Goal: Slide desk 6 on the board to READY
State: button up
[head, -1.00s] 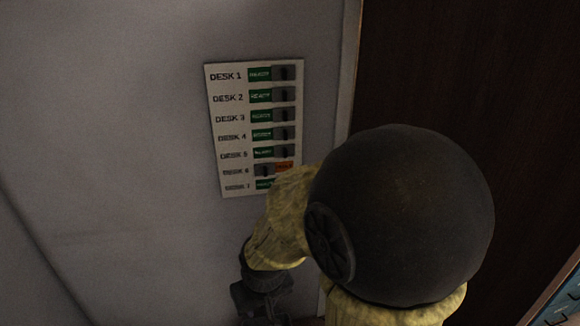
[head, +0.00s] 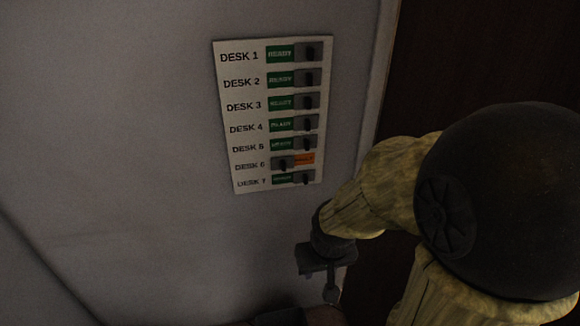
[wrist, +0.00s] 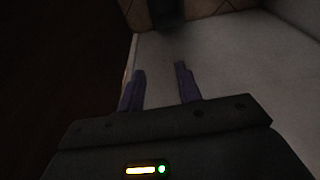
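The white board (head: 262,150) hangs on the grey wall in the head view, with rows labelled DESK 1 to DESK 7. The desk 6 slider (head: 282,163) sits at the left of its track, and an orange label (head: 304,159) shows to its right. The other rows show green READY labels with their dark sliders at the right. My gripper (wrist: 160,69) is open and empty in the wrist view, its two fingers apart. In the head view it is below and right of the board, not touching it; its fingers are hard to make out there.
A dark brown panel (head: 440,60) stands right of the wall, past a pale vertical edge (head: 381,70). The wall left of and below the board is clear. The wrist view is dim and shows a pale surface (wrist: 240,75) and a tan strip at the top.

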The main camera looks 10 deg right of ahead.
aim_at(284, 168)
jog(key=w+f+t+b, duration=0.1)
jog(key=w+t, duration=0.6)
jog(key=w, duration=0.4)
jog(key=w+f+t, duration=0.2)
jog(key=w+t, duration=0.6)
jog(key=w, duration=0.3)
jog(key=shift+f+b, duration=0.3)
jog(key=shift+b, duration=0.1)
jog(key=shift+d, duration=0.1)
jog(key=w+p, duration=0.7)
jog(key=w, duration=1)
jog(key=shift+w+p, duration=0.25)
jog(key=shift+p, duration=0.05)
